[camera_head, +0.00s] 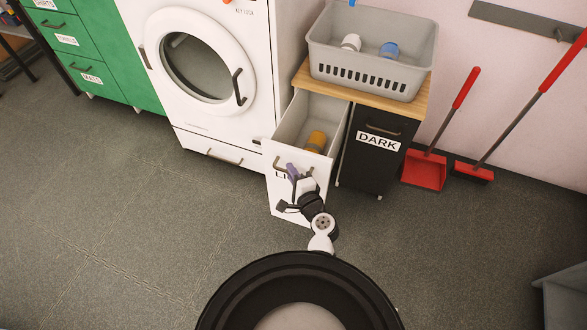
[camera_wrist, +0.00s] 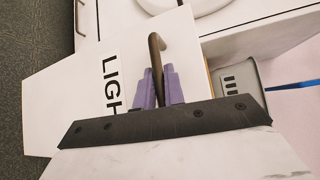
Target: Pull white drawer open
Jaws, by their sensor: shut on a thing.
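The white drawer (camera_head: 283,198) stands pulled out from under the wooden top, beside the black drawer. Its inside shows, with an orange-brown item (camera_head: 316,141) lying in it. Its label is partly covered by my arm in the head view; the wrist view shows "LIGH" on the white front (camera_wrist: 88,85). My gripper (camera_head: 293,172) is at the top of the drawer front. In the wrist view its purple fingers (camera_wrist: 159,85) are shut on the bronze handle (camera_wrist: 156,50), one finger on each side of it.
The black drawer (camera_head: 368,165) marked "DARK" is shut at the right. A grey basket (camera_head: 350,75) with bottles sits on the wooden top (camera_head: 390,99). A white washing machine (camera_head: 262,100) stands at the left. A red dustpan (camera_head: 424,172) and brush stand right. The floor in front is clear.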

